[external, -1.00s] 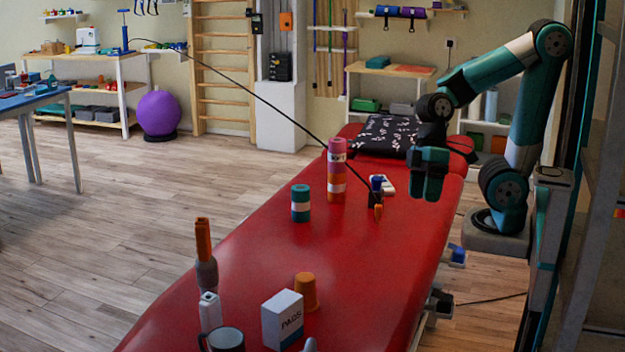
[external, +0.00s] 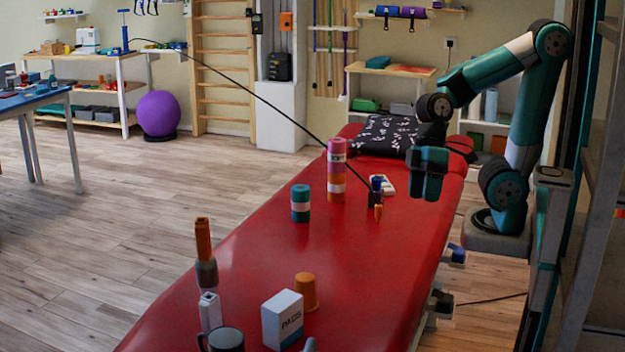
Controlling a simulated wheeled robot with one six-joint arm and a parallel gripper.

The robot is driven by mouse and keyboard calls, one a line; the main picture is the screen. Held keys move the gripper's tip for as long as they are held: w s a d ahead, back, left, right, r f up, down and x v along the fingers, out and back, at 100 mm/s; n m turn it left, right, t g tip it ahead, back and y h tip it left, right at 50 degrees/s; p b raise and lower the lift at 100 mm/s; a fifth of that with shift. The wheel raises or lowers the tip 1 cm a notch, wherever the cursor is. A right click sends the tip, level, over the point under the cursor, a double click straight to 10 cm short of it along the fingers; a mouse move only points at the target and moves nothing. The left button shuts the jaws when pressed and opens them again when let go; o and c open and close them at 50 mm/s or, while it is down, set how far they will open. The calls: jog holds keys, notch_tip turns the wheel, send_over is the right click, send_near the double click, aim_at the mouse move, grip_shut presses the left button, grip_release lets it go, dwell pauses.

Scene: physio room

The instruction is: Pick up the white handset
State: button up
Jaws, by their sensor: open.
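A small white object (external: 388,186), which looks like the white handset, lies on the red treatment table (external: 330,262) towards its far end. It is partly hidden behind a small dark and orange item (external: 377,198), and its details are too small to read. My gripper (external: 430,190) is open and empty. It hangs pointing down to the right of the white object, near the table's right edge, and appears apart from it. Its height over the table is hard to judge.
A stack of pink and orange rolls (external: 336,172) and a teal roll (external: 300,204) stand left of the white object. A black patterned pillow (external: 385,135) lies behind. A pads box (external: 282,320), orange cup (external: 305,291) and dark mug (external: 226,340) stand nearer. The table's middle is clear.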

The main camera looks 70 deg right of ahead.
jog(key=o, duration=0.4)
jog(key=m+t+h, duration=0.4)
jog(key=m+h, duration=0.1)
jog(key=m, duration=0.3)
send_over(210, 298)
jog(key=s, duration=0.3)
notch_tip(210, 298, down, 17)
jog(key=shift+w+a+x, duration=0.1)
jog(key=shift+w+x, duration=0.05)
jog(key=shift+x, duration=0.75)
jog(key=shift+w+a+x, duration=0.1)
jog(key=shift+w+x, duration=0.05)
jog(key=shift+x, duration=0.8)
jog(key=shift+w+a+x, duration=0.1)
jog(key=shift+w+x, duration=0.05)
jog(key=shift+x, duration=0.75)
